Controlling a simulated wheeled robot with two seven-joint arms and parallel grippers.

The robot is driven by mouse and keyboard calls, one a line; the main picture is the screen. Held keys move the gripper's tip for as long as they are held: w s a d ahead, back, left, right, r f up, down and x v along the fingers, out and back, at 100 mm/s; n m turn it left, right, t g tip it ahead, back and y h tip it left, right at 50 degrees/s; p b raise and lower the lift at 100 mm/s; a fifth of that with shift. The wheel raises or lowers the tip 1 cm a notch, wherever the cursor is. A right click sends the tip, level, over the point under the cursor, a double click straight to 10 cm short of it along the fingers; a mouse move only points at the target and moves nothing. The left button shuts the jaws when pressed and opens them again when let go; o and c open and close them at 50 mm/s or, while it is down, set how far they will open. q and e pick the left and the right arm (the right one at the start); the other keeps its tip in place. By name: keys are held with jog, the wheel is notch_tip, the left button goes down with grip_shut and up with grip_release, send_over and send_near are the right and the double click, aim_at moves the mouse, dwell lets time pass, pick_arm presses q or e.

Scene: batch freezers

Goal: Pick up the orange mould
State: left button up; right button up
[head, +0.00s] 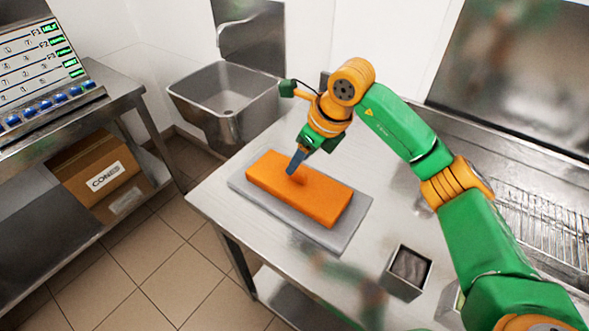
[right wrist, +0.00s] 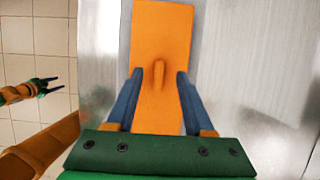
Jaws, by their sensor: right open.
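The orange mould (head: 325,197) is a long flat block with a small upright knob on top, lying on a grey slab (head: 243,189) on the steel table. My right gripper (head: 292,170) is over the mould, pointing down at the knob. In the right wrist view the orange mould (right wrist: 162,30) runs away from me, and the blue fingers of the right gripper (right wrist: 159,73) are apart, one on each side of the knob, with nothing held. My left gripper (right wrist: 55,84) shows at the left of that view, its fingers spread and empty, away from the mould.
An open square metal container (head: 391,283) stands on the table right of the mould. A sink (head: 215,110) is behind the table. A wire rack (head: 540,235) lies at right. At left, a shelf unit holds a cardboard box (head: 85,160) below a button panel (head: 35,60).

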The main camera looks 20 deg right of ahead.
aim_at(298, 171)
jog(key=f, duration=0.1)
jog(key=f+p, duration=0.1)
jog(key=f, duration=0.1)
jog(key=shift+s+a+f+p, duration=0.1)
jog(key=shift+a+f+p, duration=0.15)
jog(key=shift+f+p, duration=0.15)
jog(key=shift+w+f, duration=0.4)
pick_arm(q)
jog(key=shift+s+r, duration=0.25)
jog(key=shift+r, duration=0.85)
pick_arm(e)
jog(key=shift+s+r, duration=0.1)
grip_shut()
pick_arm(q)
jog(key=shift+f, duration=0.1)
